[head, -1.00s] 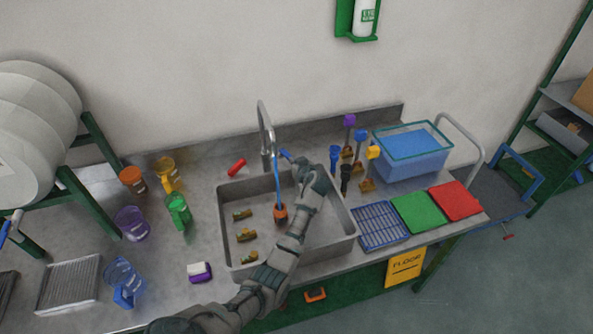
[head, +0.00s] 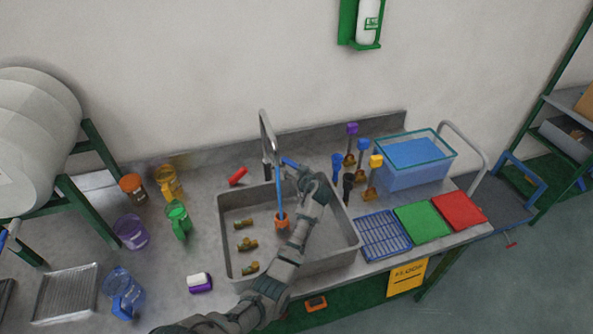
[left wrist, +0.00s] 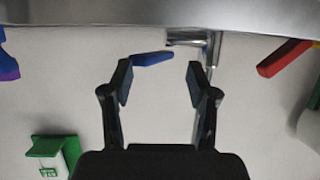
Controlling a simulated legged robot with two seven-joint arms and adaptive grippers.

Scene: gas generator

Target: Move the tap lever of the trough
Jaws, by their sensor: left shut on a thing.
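The metal trough (head: 232,270) is set in the steel counter. Its tall curved tap (head: 266,130) stands at the back rim, with a blue tap lever (head: 289,162) pointing right. A blue streak that looks like water runs from the spout to an orange piece (head: 282,222) in the trough. My right gripper is not in view.
Several brass fittings (head: 246,244) lie in the trough. A red-handled item (head: 238,176) lies left of the tap. Coloured-top fittings (head: 338,165) stand right of the trough, near a blue bin (head: 415,165). Jugs (head: 178,218) stand to the left.

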